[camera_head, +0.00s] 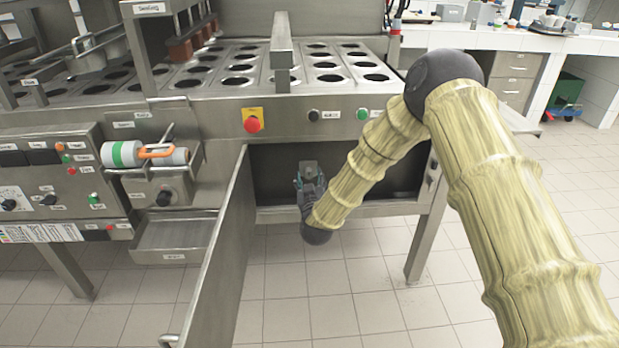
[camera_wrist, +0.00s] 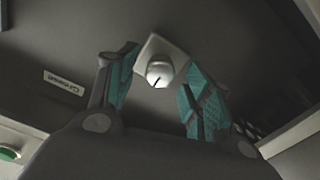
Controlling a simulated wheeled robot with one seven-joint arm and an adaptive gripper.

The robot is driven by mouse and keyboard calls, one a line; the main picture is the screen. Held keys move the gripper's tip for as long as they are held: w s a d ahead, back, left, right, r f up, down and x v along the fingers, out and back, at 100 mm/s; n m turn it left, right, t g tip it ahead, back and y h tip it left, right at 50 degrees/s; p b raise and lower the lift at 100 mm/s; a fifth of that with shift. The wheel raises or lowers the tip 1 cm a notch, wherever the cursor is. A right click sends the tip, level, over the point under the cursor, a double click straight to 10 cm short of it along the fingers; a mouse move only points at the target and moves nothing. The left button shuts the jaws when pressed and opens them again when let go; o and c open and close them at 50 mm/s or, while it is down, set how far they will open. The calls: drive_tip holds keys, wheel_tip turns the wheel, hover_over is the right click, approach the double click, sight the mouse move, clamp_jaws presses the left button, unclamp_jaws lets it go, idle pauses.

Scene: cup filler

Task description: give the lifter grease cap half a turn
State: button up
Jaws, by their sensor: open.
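The lifter grease cap (camera_wrist: 160,72) appears in the wrist view as a small pale round cap with a dark line on it, on a light square base. A small label (camera_wrist: 64,82) beside it is partly readable. My gripper (camera_wrist: 161,84) is open, its two teal-padded fingers on either side of the cap in the picture. I cannot tell whether the pads touch it. In the head view my gripper (camera_head: 309,178) is at the opening of the compartment under the machine; the cap is hidden there.
The compartment's door (camera_head: 222,240) stands open at the left of my gripper. The machine's front panel (camera_head: 290,115) with buttons runs above the opening. A table leg (camera_head: 424,235) stands at right. The tiled floor below is clear.

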drive_tip(key=shift+w, duration=1)
drive_tip(key=c, duration=1)
